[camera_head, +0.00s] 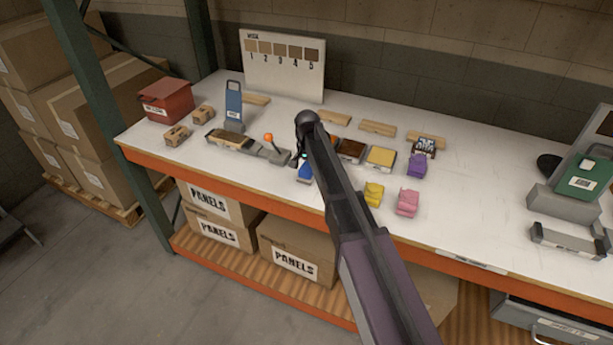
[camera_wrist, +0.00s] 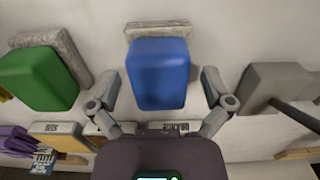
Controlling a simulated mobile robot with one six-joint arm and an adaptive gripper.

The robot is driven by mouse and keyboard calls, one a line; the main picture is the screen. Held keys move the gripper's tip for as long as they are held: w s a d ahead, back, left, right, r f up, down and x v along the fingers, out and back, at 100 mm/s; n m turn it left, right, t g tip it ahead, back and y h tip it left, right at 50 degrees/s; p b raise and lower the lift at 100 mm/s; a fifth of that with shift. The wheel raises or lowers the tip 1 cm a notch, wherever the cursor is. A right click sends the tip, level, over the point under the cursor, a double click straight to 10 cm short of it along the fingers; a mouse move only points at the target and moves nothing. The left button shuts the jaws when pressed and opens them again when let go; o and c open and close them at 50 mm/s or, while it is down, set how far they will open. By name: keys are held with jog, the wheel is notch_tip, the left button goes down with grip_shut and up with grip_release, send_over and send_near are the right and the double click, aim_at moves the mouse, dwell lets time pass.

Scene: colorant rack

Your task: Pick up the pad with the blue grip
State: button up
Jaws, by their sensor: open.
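The pad with the blue grip shows in the wrist view as a blue block (camera_wrist: 160,75) with a speckled grey pad edge (camera_wrist: 158,28) beyond it. My gripper (camera_wrist: 160,80) is open, with one finger on each side of the blue grip and a visible gap at both sides. I cannot tell the height of the fingertips against it. In the head view, part of the blue grip (camera_head: 304,173) shows on the white bench just left of my arm, with my gripper (camera_head: 302,158) over it. My arm hides the rest.
A green-grip pad (camera_wrist: 38,78) lies left of my fingers in the wrist view; a grey lever base (camera_wrist: 275,85) is at right. Yellow (camera_head: 373,194), pink (camera_head: 407,204) and purple (camera_head: 417,165) pieces stand right of my arm.

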aim_at(307, 166)
dwell(0.5)
jog(key=c, duration=1.3)
jog(key=shift+r, duration=0.15)
notch_tip(307, 166, up, 3)
jog(key=p, duration=0.3)
jog(key=shift+r+p, duration=0.15)
jog(key=shift+p, duration=0.15)
jog(key=s+d, duration=0.1)
jog(key=s, duration=0.4)
jog(key=s+d+r+p, duration=0.1)
jog(key=s+d, duration=0.1)
jog(key=s, duration=0.3)
jog(key=s+d, duration=0.1)
jog(key=s, duration=0.4)
jog(key=shift+s+d+r, duration=0.15)
jog(key=shift+s+r, duration=0.05)
jog(key=shift+s, duration=0.05)
jog(key=o, duration=0.5)
jog(key=shift+c, duration=1.2)
